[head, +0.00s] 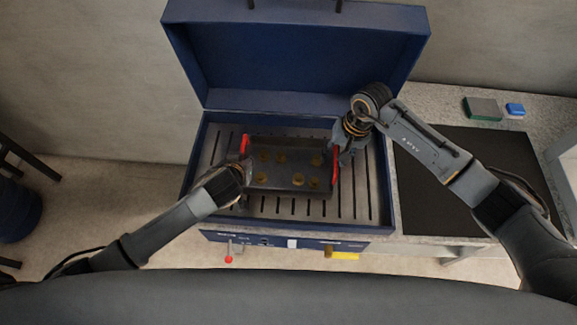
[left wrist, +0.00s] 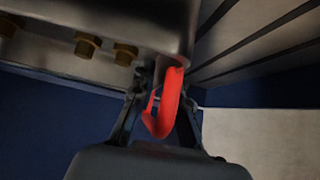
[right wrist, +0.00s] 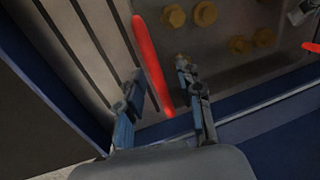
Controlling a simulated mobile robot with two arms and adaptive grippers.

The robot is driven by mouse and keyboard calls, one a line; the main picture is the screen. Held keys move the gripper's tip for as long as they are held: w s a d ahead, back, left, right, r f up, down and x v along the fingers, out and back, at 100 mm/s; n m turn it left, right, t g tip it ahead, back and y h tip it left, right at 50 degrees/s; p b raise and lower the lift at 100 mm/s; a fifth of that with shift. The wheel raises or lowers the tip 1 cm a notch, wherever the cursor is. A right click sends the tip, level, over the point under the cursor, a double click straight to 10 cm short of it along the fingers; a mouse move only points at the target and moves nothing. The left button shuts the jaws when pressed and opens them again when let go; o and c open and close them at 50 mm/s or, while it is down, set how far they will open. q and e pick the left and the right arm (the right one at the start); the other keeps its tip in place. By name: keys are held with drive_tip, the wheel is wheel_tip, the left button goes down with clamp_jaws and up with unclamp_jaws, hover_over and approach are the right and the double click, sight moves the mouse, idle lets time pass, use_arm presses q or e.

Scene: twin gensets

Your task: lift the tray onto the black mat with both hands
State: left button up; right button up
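The dark metal tray (head: 285,180) lies on the slotted plate inside the open blue box, with several small brass-coloured pieces in it. It has a red handle at each end. My left gripper (head: 246,165) is at the left handle (head: 244,145); in the left wrist view its open fingers stand on either side of that handle (left wrist: 168,105). My right gripper (head: 343,152) is at the right handle (head: 335,168); in the right wrist view its fingers are apart, with that handle (right wrist: 150,65) showing between them. Contact is unclear. The black mat (head: 435,190) lies bare on the counter at right.
The blue box (head: 295,70) has its lid raised behind the tray. Its right wall (head: 383,180) stands between tray and mat. A grey-green block (head: 482,108) and a small blue block (head: 515,110) lie behind the mat. My right forearm passes above the mat.

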sight(241, 150)
use_arm(q)
drive_tip(key=c, duration=0.3)
use_arm(e)
drive_tip(key=c, duration=0.3)
use_arm(q)
clamp_jaws()
use_arm(e)
clamp_jaws()
use_arm(q)
drive_tip(key=shift+w+r, duration=0.1)
use_arm(e)
drive_tip(key=shift+w+r, duration=0.1)
drive_tip(key=shift+r, duration=0.05)
